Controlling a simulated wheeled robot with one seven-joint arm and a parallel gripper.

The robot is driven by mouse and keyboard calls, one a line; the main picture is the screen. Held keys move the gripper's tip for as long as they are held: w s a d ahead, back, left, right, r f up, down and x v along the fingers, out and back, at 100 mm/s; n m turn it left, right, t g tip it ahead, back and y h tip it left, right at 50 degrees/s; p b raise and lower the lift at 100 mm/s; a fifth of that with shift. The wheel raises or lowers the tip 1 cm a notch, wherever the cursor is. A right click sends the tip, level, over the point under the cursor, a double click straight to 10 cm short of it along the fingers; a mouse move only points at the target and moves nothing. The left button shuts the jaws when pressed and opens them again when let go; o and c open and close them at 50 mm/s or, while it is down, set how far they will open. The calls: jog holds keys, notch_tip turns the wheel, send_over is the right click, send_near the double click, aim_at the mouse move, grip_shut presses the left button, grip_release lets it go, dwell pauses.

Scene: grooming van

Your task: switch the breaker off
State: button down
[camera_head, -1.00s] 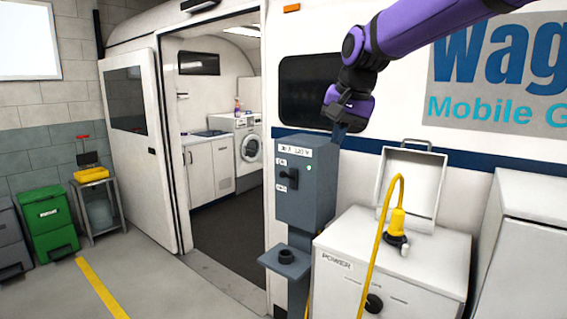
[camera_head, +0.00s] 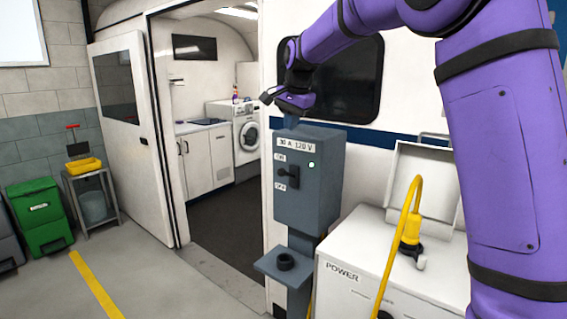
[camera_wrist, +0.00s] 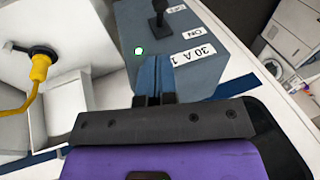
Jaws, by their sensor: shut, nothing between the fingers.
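The breaker is a grey box (camera_head: 325,185) on a post, marked "30 A 120 V". Its black lever (camera_head: 292,177) sticks out of the front, beside the ON and OFF labels; its exact tilt is hard to tell. A small green light (camera_head: 311,165) glows on the face. The wrist view shows the lever (camera_wrist: 159,14) upside down at the top, with the green light (camera_wrist: 138,51). My gripper (camera_head: 290,121) is shut and empty, just above the box's top edge. Its blue fingertips (camera_wrist: 155,62) point toward the box front, apart from the lever.
A white POWER cabinet (camera_head: 345,272) stands right of the breaker, with a yellow plug and cable (camera_head: 411,228) on it. A small grey shelf (camera_head: 270,266) juts out below the box. The van doorway is left; the floor in front is clear.

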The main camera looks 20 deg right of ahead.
aim_at(281, 173)
jog(key=x, duration=1.4)
jog(key=shift+a, duration=0.1)
jog(key=shift+s+a+f, duration=0.1)
jog(key=shift+s, duration=0.05)
jog(key=shift+s+a+f+t+h, duration=0.3)
jog(key=shift+a+f+t+h, duration=0.15)
jog(key=shift+f+t+h, duration=0.2)
jog(key=f+h, duration=0.1)
jog(key=f+t+h, duration=0.1)
jog(key=s+a+f+t+h, duration=0.1)
jog(key=f, duration=0.1)
jog(key=shift+n, duration=0.4)
jog(key=shift+r, duration=0.1)
jog(key=shift+r, duration=0.75)
